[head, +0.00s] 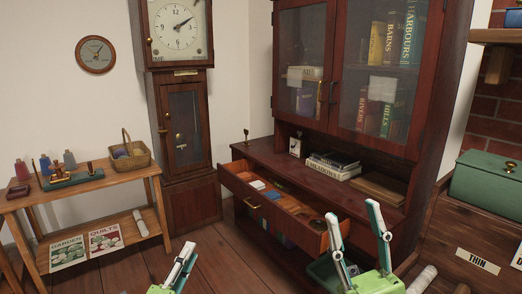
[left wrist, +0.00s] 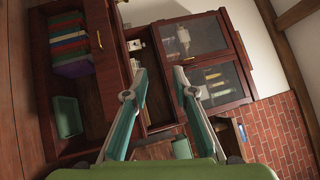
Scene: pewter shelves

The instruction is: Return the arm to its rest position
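My left gripper (head: 187,248) is at the bottom of the head view, left of the open drawer, and partly cut off by the frame. In the left wrist view its two fingers (left wrist: 159,72) stand apart with nothing held between them. My right gripper (head: 353,209) is at the lower right of the head view, in front of the cabinet. Its fingers are spread and no object shows between them.
A dark wood cabinet (head: 440,75) with glass doors has a drawer (head: 236,192) pulled out, holding small items. A tall clock (head: 188,195) and a side table (head: 95,187) stand left. A green box (head: 486,182) is at right. Floor (head: 130,270) shows at lower left.

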